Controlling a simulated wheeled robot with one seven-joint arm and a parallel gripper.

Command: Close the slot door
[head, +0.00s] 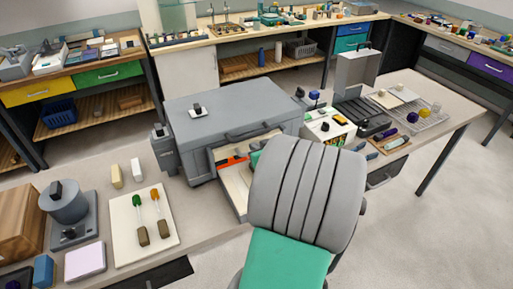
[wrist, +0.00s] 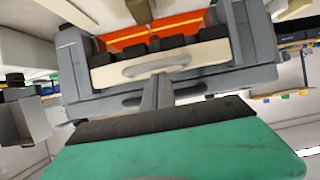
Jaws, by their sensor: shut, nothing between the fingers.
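The slot door is a pale cream panel with a grey rim (head: 235,187), hanging open and sloping out from the front of a large grey box (head: 215,105). In the wrist view the cream door panel (wrist: 105,74) carries a long pale handle, with the glowing orange slot behind it. My gripper (wrist: 157,80) is shut and empty, its grey fingers pointing at the door, at or just in front of the handle; I cannot tell whether they touch. In the head view my arm hides most of the gripper and the door's right part.
A white board with two tools (head: 128,235) and two small blocks lie left of the box. A hotplate-like device (head: 68,205) stands further left. A wire rack (head: 425,112) and small items crowd the bench to the right.

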